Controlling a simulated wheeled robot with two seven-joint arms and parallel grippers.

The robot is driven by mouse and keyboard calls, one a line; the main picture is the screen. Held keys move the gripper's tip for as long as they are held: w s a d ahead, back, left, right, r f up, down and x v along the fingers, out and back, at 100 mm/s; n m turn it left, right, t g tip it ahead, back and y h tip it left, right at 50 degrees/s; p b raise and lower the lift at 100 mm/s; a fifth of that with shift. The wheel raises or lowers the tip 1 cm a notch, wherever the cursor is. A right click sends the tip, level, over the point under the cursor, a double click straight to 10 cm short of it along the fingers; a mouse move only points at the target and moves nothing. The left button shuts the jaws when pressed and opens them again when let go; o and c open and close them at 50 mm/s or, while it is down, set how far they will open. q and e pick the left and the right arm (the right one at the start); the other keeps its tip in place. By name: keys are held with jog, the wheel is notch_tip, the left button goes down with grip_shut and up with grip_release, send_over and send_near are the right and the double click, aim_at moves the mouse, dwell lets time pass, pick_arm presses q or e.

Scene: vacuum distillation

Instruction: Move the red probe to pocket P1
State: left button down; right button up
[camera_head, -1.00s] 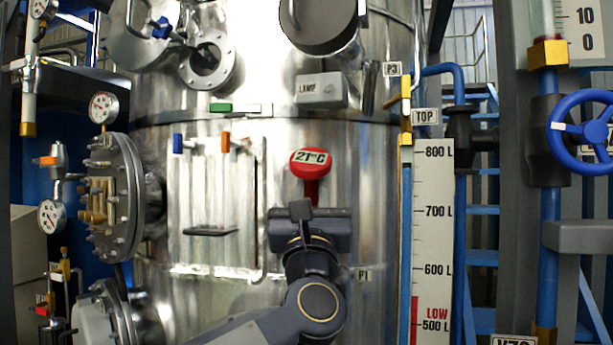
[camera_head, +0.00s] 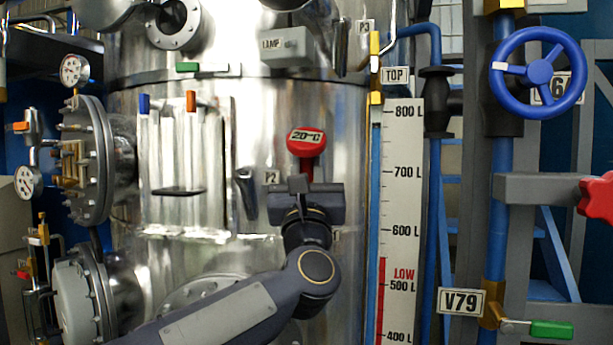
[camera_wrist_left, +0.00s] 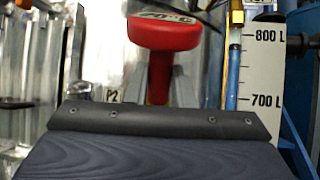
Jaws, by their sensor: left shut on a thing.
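The red probe (camera_head: 306,141) has a round red head reading 20°C and a red stem, held upright in front of the steel vessel. My left gripper (camera_head: 302,184) is shut on its stem, below the head. The wrist view shows the red probe (camera_wrist_left: 163,36) with its stem between the two grey fingers (camera_wrist_left: 160,85). The stem's lower end is hidden behind the gripper. No P1 label or pocket shows now. My right gripper is not in view.
The steel vessel (camera_head: 345,130) stands close behind the gripper. A level scale (camera_head: 400,190) and blue pipes stand to the right. A blue handwheel (camera_head: 539,72) and a red handle (camera_head: 597,198) are further right. A flanged port (camera_head: 88,160) protrudes at left.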

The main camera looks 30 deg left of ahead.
pick_arm(q)
jog(key=shift+w+a+f+b, duration=0.25)
jog(key=shift+w+f+b, duration=0.15)
jog(key=shift+f+b, duration=0.25)
jog(key=shift+w+a+f+b, duration=0.2)
jog(key=shift+w+f+b, duration=0.25)
jog(key=shift+f+b, duration=0.25)
jog(key=shift+w+a+f+b, duration=0.25)
jog(key=shift+w+f+b, duration=0.15)
jog(key=shift+f+b, duration=0.25)
jog(key=shift+b, duration=0.4)
jog(key=shift+b, duration=0.6)
dwell(0.4)
jog(key=shift+w+a+f+b, duration=0.2)
jog(key=shift+w+f+b, duration=0.15)
jog(key=shift+f+b, duration=0.35)
jog(key=shift+w+a+f+b, duration=0.2)
jog(key=shift+w+f+b, duration=0.25)
jog(key=shift+b, duration=0.3)
jog(key=shift+w+a+f+b, duration=0.2)
jog(key=shift+w+f+b, duration=0.1)
jog(key=shift+f+b, duration=0.4)
jog(key=shift+w+a+f+b, duration=0.1)
jog(key=shift+w+f+b, duration=0.1)
jog(key=shift+b, duration=0.15)
